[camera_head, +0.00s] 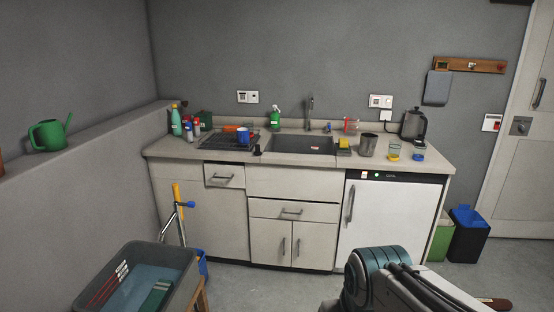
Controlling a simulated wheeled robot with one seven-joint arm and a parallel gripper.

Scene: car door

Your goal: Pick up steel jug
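A grey metal vessel (368,145), which looks like the steel jug, stands upright on the right part of the worktop (432,163). It is right of the sink, behind the front edge and above the white appliance. No handle can be made out on it at this size. Part of my arm rises at the bottom right, well below and in front of the worktop. My gripper itself is not in view.
Near the vessel are a yellow-and-green sponge (344,145), a glass (394,152), a blue item (417,157) and a kettle (413,125). The sink (302,146) lies left. A grey tub (135,280) stands lower left. Open floor lies before the cabinets.

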